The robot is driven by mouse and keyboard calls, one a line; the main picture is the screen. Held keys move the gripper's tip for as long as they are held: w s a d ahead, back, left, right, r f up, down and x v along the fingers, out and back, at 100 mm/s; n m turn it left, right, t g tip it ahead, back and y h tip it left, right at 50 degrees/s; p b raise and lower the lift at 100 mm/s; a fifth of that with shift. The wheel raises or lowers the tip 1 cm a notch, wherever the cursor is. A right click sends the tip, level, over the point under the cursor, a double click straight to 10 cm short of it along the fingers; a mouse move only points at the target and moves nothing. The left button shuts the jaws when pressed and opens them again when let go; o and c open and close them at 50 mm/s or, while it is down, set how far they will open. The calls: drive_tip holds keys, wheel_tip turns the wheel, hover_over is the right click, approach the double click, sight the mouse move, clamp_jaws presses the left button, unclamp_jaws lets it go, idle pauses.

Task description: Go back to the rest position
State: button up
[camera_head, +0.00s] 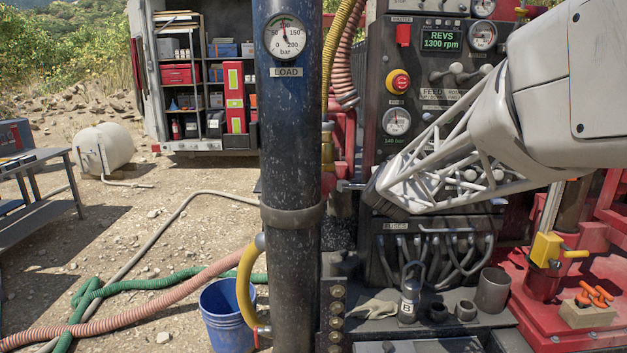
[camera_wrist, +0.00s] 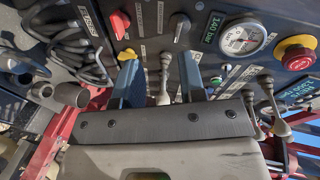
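My gripper (camera_wrist: 158,64) shows in the wrist view with its two blue-grey fingers spread apart, in front of the control panel (camera_wrist: 145,30). A metal lever (camera_wrist: 165,78) shows in the gap between the fingers, with space on both sides. How far it stands from the fingertips is hard to tell. In the head view my pale arm reaches in from the right across the panel (camera_head: 372,100), and the fingers cannot be made out there. No marker of a rest position shows.
Levers (camera_wrist: 268,95), a red emergency button (camera_wrist: 297,54) and a pressure gauge (camera_wrist: 242,38) stand right of the fingers. Black hoses (camera_wrist: 68,42) lie left. In the head view, a dark column (camera_head: 290,130) stands left of the panel; a shackle (camera_head: 411,282) sits below my arm.

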drive_tip(key=s+f+n+g, duration=0.3)
drive_tip(key=s+n+g, duration=0.1)
drive_tip(key=s, duration=1)
drive_tip(key=s+f+n+g+y, duration=0.1)
drive_tip(key=s+f+n+g, duration=0.3)
drive_tip(key=s, duration=1.1)
drive_tip(key=s+f+n+g+y, duration=0.1)
drive_tip(key=s+f+n+g, duration=0.3)
drive_tip(key=s+n, duration=0.4)
drive_tip(key=s, duration=0.7)
drive_tip(key=shift+s+n, duration=0.15)
drive_tip(key=shift+n, duration=0.25)
drive_tip(key=shift+a+f, duration=0.1)
drive_tip(key=o, duration=0.5)
drive_tip(key=shift+c, duration=0.2)
drive_tip(key=shift+o, duration=1.2)
drive_tip(key=shift+w, duration=0.5)
drive_tip(key=w+d+r+t, duration=0.2)
drive_tip(key=w+t, duration=0.4)
drive_tip(key=w, duration=1.1)
drive_tip(key=w+d+r+t, duration=0.2)
drive_tip(key=w+t, duration=0.5)
drive_tip(key=w, duration=1)
drive_tip(key=w+d+r+m+t, duration=0.1)
drive_tip(key=w+d+r+t, duration=0.2)
drive_tip(key=w, duration=1.4)
drive_tip(key=shift+w+r+t, duration=0.15)
drive_tip(key=shift+w+t, duration=0.15)
drive_tip(key=shift+t, duration=1.4)
